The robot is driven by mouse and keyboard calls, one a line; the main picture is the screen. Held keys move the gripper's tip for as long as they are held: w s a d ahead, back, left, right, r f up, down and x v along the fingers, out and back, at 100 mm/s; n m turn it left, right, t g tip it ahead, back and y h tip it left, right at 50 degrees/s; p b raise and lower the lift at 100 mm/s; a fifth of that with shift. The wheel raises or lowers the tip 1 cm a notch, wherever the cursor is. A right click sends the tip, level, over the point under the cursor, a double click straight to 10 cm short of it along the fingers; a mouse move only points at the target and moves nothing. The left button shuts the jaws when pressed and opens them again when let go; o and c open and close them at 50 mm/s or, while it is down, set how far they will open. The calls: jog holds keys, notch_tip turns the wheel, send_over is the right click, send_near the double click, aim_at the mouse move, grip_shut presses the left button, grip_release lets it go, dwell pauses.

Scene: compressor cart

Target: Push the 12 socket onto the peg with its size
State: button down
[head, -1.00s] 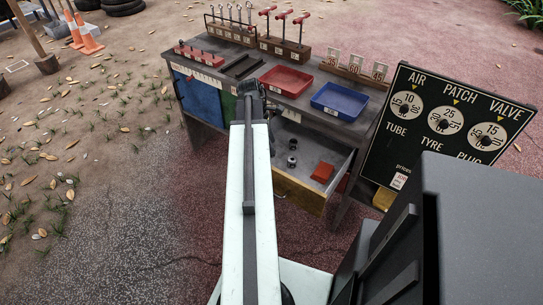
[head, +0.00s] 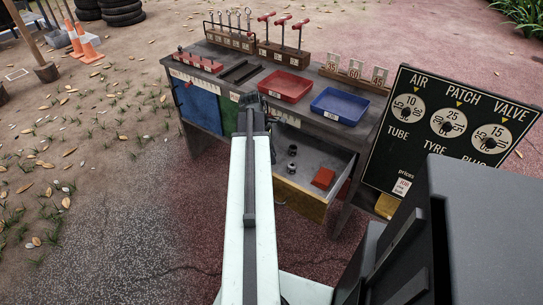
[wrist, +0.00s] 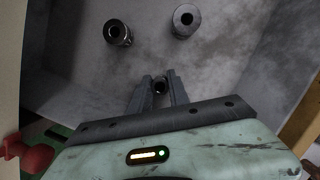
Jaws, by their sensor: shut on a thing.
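My gripper (wrist: 160,92) is shut on a small dark socket (wrist: 160,84), held between the two fingertips over the open drawer in the wrist view. In the head view my gripper (head: 252,100) is at the cart's front edge, and its fingertips and the held socket are hidden. Two other metal sockets stand apart in the drawer, one at left (wrist: 117,33) and one at right (wrist: 184,20) in the wrist view. No size marking is readable on any socket. A red rack with short pegs (head: 199,62) sits on the cart's left end; its size labels are too small to read.
The open drawer (head: 286,192) also holds a red block (head: 323,178). A red tray (head: 285,87) and a blue tray (head: 339,105) are on the cart top, with tool racks (head: 283,52) behind. A black price board (head: 447,130) stands at right.

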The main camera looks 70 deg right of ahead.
notch_tip(320, 180, up, 10)
jog(key=p, duration=0.9)
jog(key=shift+p, duration=0.35)
